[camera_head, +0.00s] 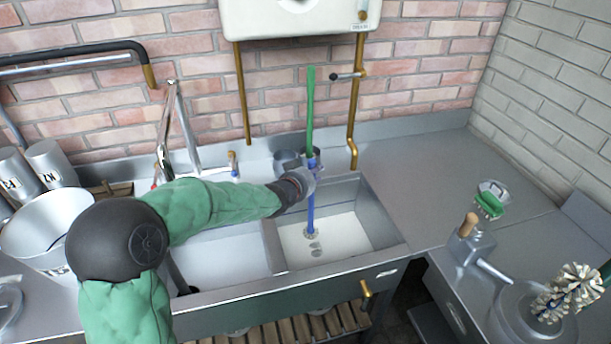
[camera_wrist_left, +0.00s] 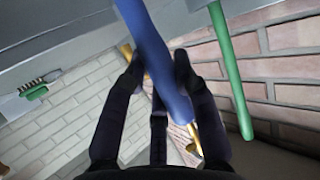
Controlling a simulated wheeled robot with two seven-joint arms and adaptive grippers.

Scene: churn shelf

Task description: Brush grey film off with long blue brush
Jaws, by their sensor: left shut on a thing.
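My left gripper (camera_head: 308,178) is shut on the long blue brush (camera_head: 311,211) above the right sink basin (camera_head: 362,192). Small grey film patches (camera_head: 316,250) show on the pale basin floor beside the brush's lower end. My right gripper is not in view.
A long green handle (camera_head: 310,105) stands behind my gripper near the metal pots (camera_head: 287,159). A chrome tap (camera_head: 166,125) rises at the left basin (camera_head: 225,255). The right counter (camera_head: 420,170) has free room; a green brush (camera_head: 489,204) lies farther right.

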